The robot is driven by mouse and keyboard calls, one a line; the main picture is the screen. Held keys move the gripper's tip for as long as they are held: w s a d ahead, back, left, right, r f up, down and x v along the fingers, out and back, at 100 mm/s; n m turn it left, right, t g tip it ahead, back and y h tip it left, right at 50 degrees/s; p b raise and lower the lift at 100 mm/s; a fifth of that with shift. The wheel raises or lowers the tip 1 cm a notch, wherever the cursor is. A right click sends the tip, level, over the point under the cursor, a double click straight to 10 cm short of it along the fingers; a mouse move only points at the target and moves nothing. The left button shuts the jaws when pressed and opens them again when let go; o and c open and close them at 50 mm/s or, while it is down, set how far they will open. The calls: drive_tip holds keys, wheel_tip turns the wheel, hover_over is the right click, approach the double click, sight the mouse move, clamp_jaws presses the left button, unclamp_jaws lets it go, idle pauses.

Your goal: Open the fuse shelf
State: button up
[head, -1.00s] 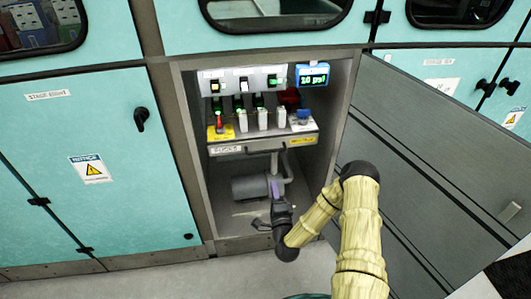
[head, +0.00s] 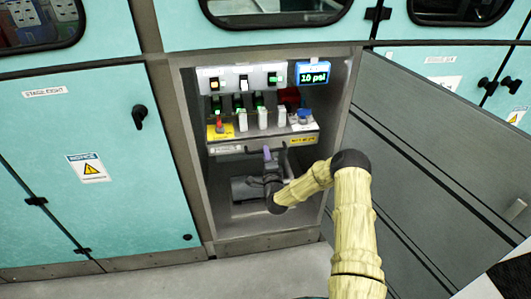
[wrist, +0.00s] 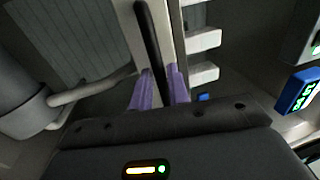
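The fuse shelf (head: 228,150) is a grey drawer-like shelf inside the open cabinet, with a row of fuses and switches on it. Its dark bar handle (head: 265,149) runs along the front face. My gripper (head: 267,153) is at the middle of this handle, reaching up from below. In the wrist view the black handle (wrist: 149,40) passes between the two purple fingers of my gripper (wrist: 160,82). The fingers stand close on both sides of it. I cannot tell whether they press on it.
The cabinet door (head: 440,150) stands open on the right, beside my arm. A grey motor with a pipe (head: 243,188) sits in the cabinet below the shelf. A blue display (head: 312,74) reading 10 psi is at the upper right. A closed teal door (head: 90,200) is on the left.

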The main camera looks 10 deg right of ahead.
drive_tip(key=shift+w+r, duration=0.15)
drive_tip(key=shift+w, duration=0.7)
clamp_jaws()
drive_tip(key=shift+a, duration=0.1)
